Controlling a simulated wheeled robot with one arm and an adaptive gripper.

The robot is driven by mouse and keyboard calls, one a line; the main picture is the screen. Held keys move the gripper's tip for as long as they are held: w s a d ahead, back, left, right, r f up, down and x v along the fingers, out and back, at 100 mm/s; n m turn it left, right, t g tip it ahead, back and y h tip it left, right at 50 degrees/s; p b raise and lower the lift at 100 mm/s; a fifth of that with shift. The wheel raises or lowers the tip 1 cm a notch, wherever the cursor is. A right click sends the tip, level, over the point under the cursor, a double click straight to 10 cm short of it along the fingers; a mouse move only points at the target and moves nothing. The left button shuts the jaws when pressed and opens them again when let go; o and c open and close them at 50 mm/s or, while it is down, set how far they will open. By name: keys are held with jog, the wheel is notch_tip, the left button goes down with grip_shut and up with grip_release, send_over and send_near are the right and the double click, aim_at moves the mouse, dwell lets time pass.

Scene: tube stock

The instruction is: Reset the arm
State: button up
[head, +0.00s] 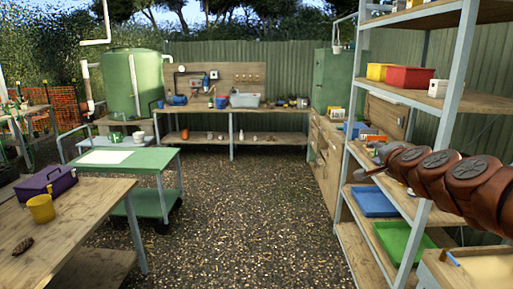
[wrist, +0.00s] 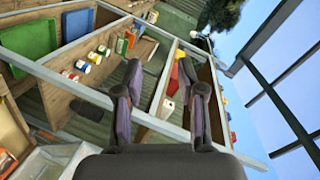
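My arm (head: 450,175), reddish brown with round joint covers, reaches in from the right edge of the head view, in front of the shelf rack. Its far end is small and dark there, and I cannot make out the fingers. In the wrist view my gripper (wrist: 163,88) has its two dark fingers well apart. Nothing shows held between them; the shelf rack (wrist: 150,122) is seen tilted behind the gap.
The rack in the head view holds a red bin (head: 409,77), a yellow bin (head: 378,71), a blue tray (head: 374,201) and a green tray (head: 402,243). A green cart (head: 125,160) and a wooden table (head: 85,215) stand left. The gravel floor (head: 235,220) between is clear.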

jog(key=s+a+f+n+g+y, duration=0.2)
jog(key=s+a+f+n, duration=0.1)
jog(key=a, duration=0.4)
jog(key=s+a+f+n+g+y, duration=0.1)
jog(key=s+a+f+n+y, duration=0.15)
jog(key=a, duration=0.55)
jog(key=s+a+f+n+g+y, duration=0.1)
jog(key=s+a+f+n+g, duration=0.35)
jog(key=s+a+f, duration=0.45)
jog(key=s+d+f+n+g+h, duration=0.1)
jog(key=s+f+g, duration=0.2)
jog(key=s, duration=0.7)
jog(key=s+d+f+n+g+h, duration=0.1)
jog(key=s+f+n+g, duration=0.1)
jog(key=s, duration=0.8)
jog(key=s+d+f+n+g+h, duration=0.1)
jog(key=s+f+g, duration=0.3)
jog(key=s, duration=0.6)
jog(key=shift+s+d+f+g, duration=0.25)
jog(key=shift+f+g, duration=0.1)
jog(key=shift+f, duration=0.15)
jog(key=shift+d+h, duration=0.1)
jog(key=shift+h, duration=0.15)
